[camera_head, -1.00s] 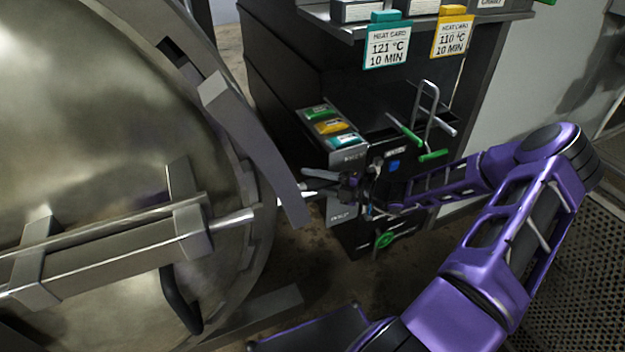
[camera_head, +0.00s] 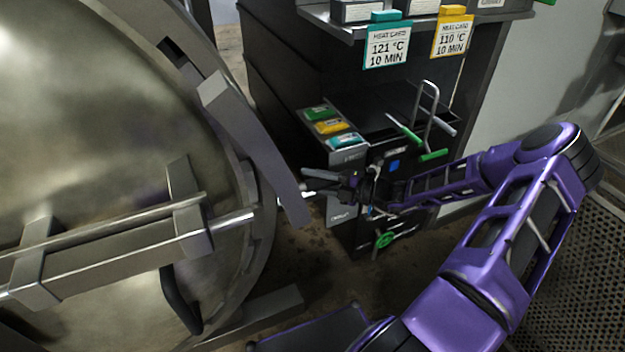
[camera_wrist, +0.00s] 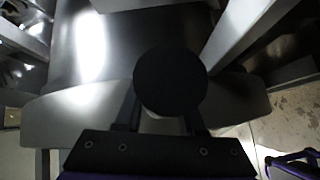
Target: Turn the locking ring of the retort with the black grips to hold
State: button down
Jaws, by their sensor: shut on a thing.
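The retort's round metal door (camera_head: 90,100) fills the left of the head view. The grey locking ring (camera_head: 245,140) runs along its right edge. My gripper (camera_head: 343,188) is beside the ring's lower right part, where a pale rod sticks out toward it. In the wrist view a round black grip (camera_wrist: 170,78) sits between the fingers of my gripper (camera_wrist: 162,122), which are shut on it. The grip hides the fingertips and part of the grey metal behind. In the head view the grip cannot be made out clearly among the dark fingers.
A dark cabinet (camera_head: 275,75) stands behind my gripper, with green, yellow and teal buttons (camera_head: 327,126) and green-ended levers (camera_head: 420,145). A green handwheel (camera_head: 385,240) sits low on it. Heat cards (camera_head: 387,45) hang above. A black handle (camera_head: 180,300) is on the door.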

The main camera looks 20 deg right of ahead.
jog(key=shift+f, duration=0.1)
jog(key=a+f+m+b, duration=0.1)
jog(key=a+f, duration=0.1)
jog(key=f, duration=0.8)
jog(key=a+f+m+t+y+b, duration=0.1)
jog(key=a+f, duration=0.2)
jog(key=f, duration=0.7)
jog(key=shift+s, duration=0.25)
jog(key=c, duration=0.5)
grip_release()
jog(key=shift+w, duration=0.1)
jog(key=shift+c, duration=0.2)
jog(key=shift+d+r, duration=0.1)
jog(key=shift+r, duration=0.1)
